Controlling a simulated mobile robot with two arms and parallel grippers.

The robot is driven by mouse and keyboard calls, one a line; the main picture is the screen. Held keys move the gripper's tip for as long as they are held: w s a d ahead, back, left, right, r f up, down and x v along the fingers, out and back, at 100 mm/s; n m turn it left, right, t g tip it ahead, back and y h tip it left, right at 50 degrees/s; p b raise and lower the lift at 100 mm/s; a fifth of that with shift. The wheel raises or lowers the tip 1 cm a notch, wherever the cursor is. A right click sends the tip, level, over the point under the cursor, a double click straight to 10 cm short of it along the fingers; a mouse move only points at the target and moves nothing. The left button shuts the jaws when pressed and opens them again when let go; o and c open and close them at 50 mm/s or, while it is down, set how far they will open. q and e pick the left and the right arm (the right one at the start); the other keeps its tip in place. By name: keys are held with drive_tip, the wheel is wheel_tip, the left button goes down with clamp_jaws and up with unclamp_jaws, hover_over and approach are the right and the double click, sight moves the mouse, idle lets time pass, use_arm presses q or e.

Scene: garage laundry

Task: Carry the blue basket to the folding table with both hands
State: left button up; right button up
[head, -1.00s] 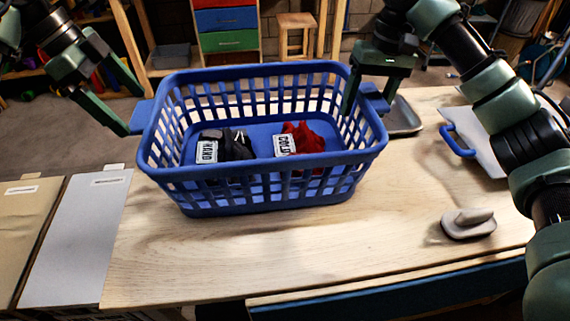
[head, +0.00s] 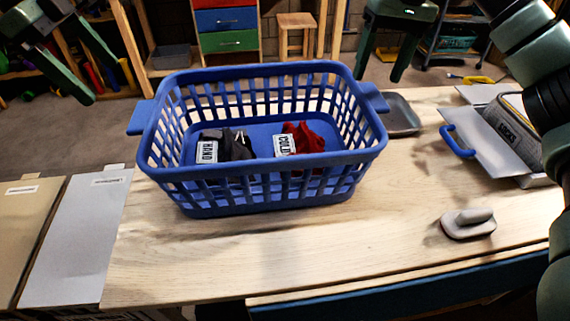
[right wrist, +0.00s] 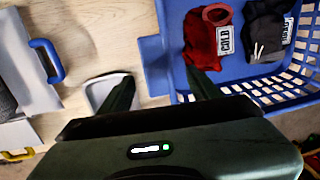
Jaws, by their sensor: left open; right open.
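The blue basket (head: 262,200) stands upright on the wooden folding table (head: 200,260). A dark garment with a HAND tag (head: 228,146) and a red garment with a COLD tag (head: 303,138) lie inside it. The basket also shows in the right wrist view (right wrist: 165,50). My left gripper (head: 103,88) is open and empty, up and left of the basket's left handle (head: 141,117). My right gripper (head: 384,72) is open and empty, above and beyond the right handle (head: 374,97), apart from it. Its fingers also show in the right wrist view (right wrist: 160,90).
A grey tray (head: 400,118) lies right of the basket. A white board with a blue handle (head: 458,142), a dark LOCKS pouch (head: 512,128) and a grey handled block (head: 468,223) are further right. Lidded bins (head: 75,235) stand left of the table. The table front is clear.

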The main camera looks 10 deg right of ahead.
drive_tip(key=shift+d+r, duration=0.15)
drive_tip(key=shift+r, duration=0.7)
drive_tip(key=shift+d+r, duration=0.1)
drive_tip(key=shift+r, duration=0.7)
drive_tip(key=shift+r, duration=0.1)
